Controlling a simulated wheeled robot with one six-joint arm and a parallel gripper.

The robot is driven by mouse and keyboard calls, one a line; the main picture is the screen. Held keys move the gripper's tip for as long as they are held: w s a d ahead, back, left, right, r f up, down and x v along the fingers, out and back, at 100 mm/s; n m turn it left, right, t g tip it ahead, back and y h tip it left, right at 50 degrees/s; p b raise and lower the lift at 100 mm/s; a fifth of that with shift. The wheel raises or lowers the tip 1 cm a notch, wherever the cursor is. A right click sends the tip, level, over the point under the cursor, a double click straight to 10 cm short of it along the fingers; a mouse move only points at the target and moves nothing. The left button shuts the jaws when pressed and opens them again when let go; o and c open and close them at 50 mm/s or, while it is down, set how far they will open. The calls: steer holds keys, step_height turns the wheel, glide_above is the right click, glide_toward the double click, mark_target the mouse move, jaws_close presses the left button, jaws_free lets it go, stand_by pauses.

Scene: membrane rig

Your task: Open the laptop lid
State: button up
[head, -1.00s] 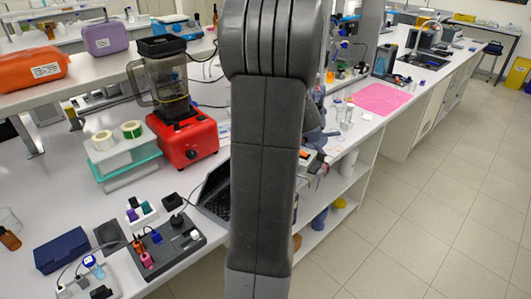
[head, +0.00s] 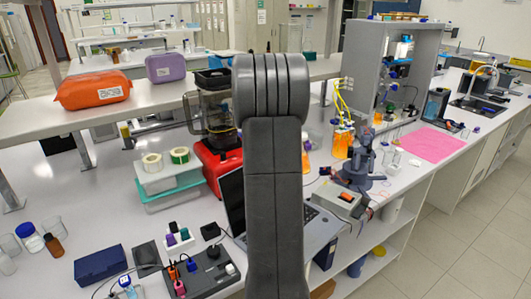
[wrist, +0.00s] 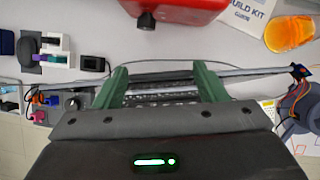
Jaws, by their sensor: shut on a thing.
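The laptop stands on the bench behind my arm in the head view. Its dark-screened lid (head: 232,203) is raised at a steep angle at the left, and its grey base (head: 322,228) shows at the right. My arm covers the middle of the laptop and hides my gripper there. In the wrist view my gripper (wrist: 160,76) has its green fingers on either side of a stretch of the laptop, with the thin lid edge (wrist: 245,73) running across. It is shut on the lid; the exact contact is hard to see.
A red blender (head: 218,165) stands behind the laptop. A grey device with an orange display (head: 345,200) and a dark microscope-like instrument (head: 362,165) stand to the right. A pink mat (head: 432,143) lies farther right.

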steer(key=shift+o, duration=0.2)
steer(key=shift+w+a, duration=0.5)
steer(key=shift+a, duration=0.1)
steer(key=shift+c, duration=0.2)
steer(key=o, duration=1.4)
steer(key=b+v, duration=0.2)
steer(key=v, duration=1.1)
steer(key=shift+d+r, duration=0.15)
steer(key=shift+r, duration=0.15)
steer(key=shift+s+f, duration=0.1)
